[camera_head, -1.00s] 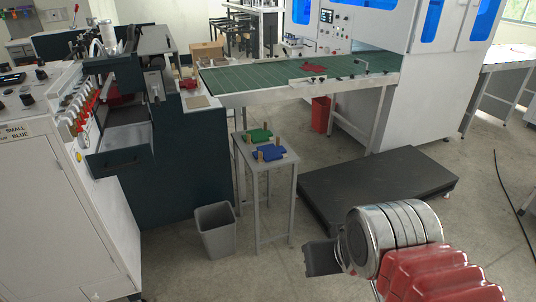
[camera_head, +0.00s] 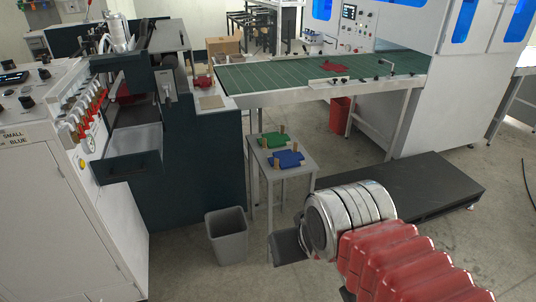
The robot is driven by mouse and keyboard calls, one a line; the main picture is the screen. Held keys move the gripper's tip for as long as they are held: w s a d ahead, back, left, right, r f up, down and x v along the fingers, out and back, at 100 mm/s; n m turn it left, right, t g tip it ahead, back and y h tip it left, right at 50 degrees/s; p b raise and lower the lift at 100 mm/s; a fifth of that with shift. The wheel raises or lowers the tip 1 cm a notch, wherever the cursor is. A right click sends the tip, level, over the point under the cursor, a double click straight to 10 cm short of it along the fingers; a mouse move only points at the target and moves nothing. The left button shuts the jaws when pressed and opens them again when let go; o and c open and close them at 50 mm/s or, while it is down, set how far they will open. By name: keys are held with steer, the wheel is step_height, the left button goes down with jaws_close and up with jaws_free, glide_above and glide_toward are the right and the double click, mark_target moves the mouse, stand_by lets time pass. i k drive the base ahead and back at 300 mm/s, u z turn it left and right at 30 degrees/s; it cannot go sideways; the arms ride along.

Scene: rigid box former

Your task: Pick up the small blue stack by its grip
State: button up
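The small blue stack (camera_head: 287,159) lies flat on a narrow grey stand (camera_head: 302,168), at its near end. Light brown upright blocks stand at its edges; I cannot tell which of them is its grip. A green stack (camera_head: 273,139) with similar brown blocks lies just behind it on the same stand. My gripper (camera_head: 287,247) is at the lower middle, in front of the stand and apart from the blue stack. It shows as a dark block at the arm's end; its fingers cannot be made out.
A grey bin (camera_head: 226,236) stands on the floor left of the stand. A low dark platform (camera_head: 425,185) lies to the right. A green conveyor (camera_head: 300,75) runs behind.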

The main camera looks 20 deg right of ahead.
mark_target(286, 155)
steer(key=u, duration=0.05)
steer(key=i, duration=1.65)
steer(key=u, duration=1)
steer(key=k, duration=0.95)
steer(key=z, duration=0.05)
